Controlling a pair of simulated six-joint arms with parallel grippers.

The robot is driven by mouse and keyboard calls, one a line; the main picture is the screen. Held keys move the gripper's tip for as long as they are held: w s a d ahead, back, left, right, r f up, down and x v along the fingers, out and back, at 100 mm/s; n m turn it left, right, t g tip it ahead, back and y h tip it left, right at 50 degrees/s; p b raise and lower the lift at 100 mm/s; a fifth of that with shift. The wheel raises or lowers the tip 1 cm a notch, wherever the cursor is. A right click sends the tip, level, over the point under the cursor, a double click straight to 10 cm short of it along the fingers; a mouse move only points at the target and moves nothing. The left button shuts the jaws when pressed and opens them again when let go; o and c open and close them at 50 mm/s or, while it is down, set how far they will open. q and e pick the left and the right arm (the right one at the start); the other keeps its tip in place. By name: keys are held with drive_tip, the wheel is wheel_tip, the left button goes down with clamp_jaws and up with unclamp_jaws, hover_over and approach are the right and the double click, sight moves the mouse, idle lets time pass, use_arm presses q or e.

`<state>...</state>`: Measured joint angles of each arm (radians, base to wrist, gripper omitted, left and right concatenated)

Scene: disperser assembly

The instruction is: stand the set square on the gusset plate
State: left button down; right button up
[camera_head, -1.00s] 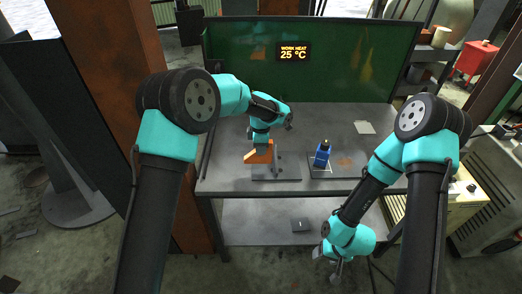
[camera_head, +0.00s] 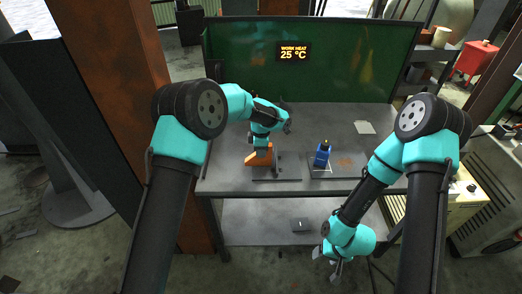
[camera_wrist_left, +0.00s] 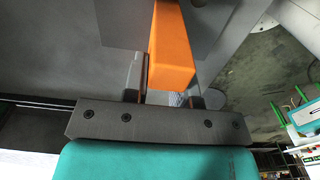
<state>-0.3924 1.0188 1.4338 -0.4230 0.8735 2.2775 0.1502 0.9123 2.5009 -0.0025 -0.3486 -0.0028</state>
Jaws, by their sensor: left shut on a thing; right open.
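The orange set square (camera_head: 259,158) is at the left end of the grey gusset plate (camera_head: 277,177) on the workbench. My left gripper (camera_head: 262,146) is above it, pointing down, shut on it. In the left wrist view the set square (camera_wrist_left: 171,50) sits between the fingers of my left gripper (camera_wrist_left: 170,97). A grey upright stands on the plate just right of the set square. I cannot tell whether the set square's lower edge touches the plate. My right gripper (camera_head: 335,269) hangs in front of the bench, open and empty.
A pale flat sheet (camera_head: 365,127) lies further back. A green panel (camera_head: 330,60) closes the bench's rear. The middle back of the bench is clear.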

use_arm(q)
drive_tip(key=shift+f, duration=0.1)
drive_tip(key=c, duration=0.9)
unclamp_jaws()
wheel_tip(320, 180, up, 12)
drive_tip(key=shift+r, duration=0.15)
